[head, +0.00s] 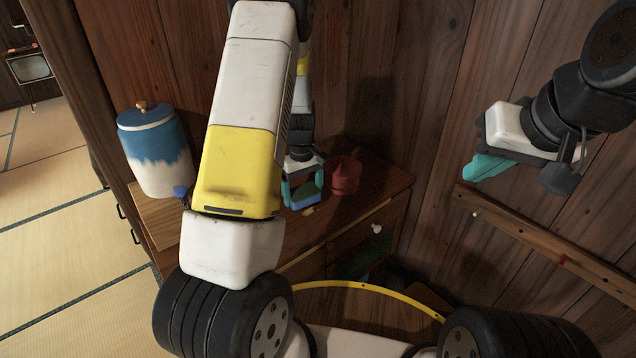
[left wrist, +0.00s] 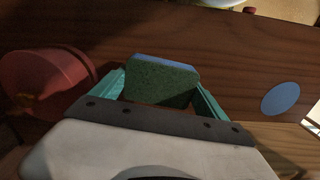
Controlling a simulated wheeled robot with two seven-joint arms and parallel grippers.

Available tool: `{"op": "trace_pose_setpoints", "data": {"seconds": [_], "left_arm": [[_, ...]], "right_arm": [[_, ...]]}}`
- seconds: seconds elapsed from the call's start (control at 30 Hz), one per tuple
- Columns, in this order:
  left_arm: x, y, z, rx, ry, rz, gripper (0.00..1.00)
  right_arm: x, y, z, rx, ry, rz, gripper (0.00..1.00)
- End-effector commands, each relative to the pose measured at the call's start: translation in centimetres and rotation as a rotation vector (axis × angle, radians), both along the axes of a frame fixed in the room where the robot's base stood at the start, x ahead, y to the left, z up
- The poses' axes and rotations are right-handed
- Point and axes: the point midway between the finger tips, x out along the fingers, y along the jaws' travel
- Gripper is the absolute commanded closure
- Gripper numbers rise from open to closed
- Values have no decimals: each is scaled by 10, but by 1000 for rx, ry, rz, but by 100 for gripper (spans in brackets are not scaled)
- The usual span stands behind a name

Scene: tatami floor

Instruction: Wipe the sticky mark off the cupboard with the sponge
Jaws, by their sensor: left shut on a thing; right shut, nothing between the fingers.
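My left gripper (head: 303,190) is shut on the sponge (head: 307,194), a green and blue block, above or at the cupboard top (head: 378,188). I cannot tell whether the sponge touches the wood. The sponge also shows between the teal fingers in the left wrist view (left wrist: 160,82). A flat blue oval patch (left wrist: 281,98) lies on the wood to the right of the sponge there, apart from it; it may be the sticky mark. A blue spot (head: 180,191) left of my arm in the head view may be the same patch. My right gripper (head: 486,168) is shut and empty at the right.
A red pot (head: 345,176) stands on the cupboard close to the sponge, and at the left in the wrist view (left wrist: 45,78). A blue and white lidded jar (head: 155,150) stands at the left end. A wooden rail (head: 545,240) runs along the right wall. My left arm hides part of the cupboard.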

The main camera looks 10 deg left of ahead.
Motion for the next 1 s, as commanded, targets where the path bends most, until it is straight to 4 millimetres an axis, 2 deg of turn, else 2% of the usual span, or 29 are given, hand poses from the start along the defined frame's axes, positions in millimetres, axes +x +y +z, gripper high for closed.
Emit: {"op": "trace_pose_setpoints", "data": {"seconds": [0.3,0.87,1.0], "left_arm": [[0,11,25,0,-1,1,53],[0,11,26,0,0,0,53],[-4,4,25,-1,-1,3,53]], "right_arm": [[0,0,0,0,0,0,100],[0,0,0,0,0,0,100],[0,0,0,0,0,0,100]]}}
